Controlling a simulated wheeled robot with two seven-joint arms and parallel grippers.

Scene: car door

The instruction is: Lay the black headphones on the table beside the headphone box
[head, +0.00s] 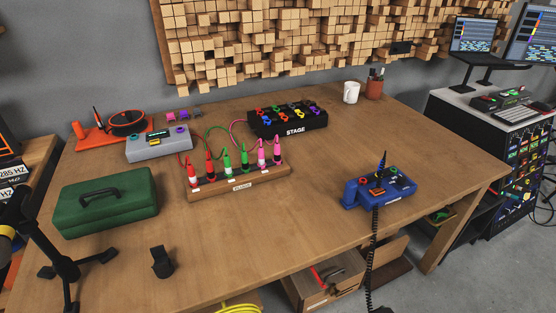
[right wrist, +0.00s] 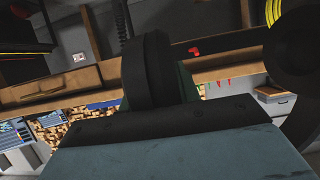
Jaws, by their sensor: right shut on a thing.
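In the right wrist view, the black headphones (right wrist: 298,50) show as dark rounded cup shapes, cut off by the frame edge. My right gripper (right wrist: 190,118) shows its dark body across the lower middle of that view and is shut on the headphones. Its fingertips are hard to make out against the dark shapes. The wooden table (head: 330,215) fills the head view. I cannot make out a headphone box in either view. Neither gripper shows in the head view.
A green case (head: 106,203) and a small black holder (head: 162,262) are at the table's left. A wooden rack of coloured plugs (head: 240,187), a black stage box (head: 288,119) and a blue controller (head: 379,187) also stand there. The front middle is bare.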

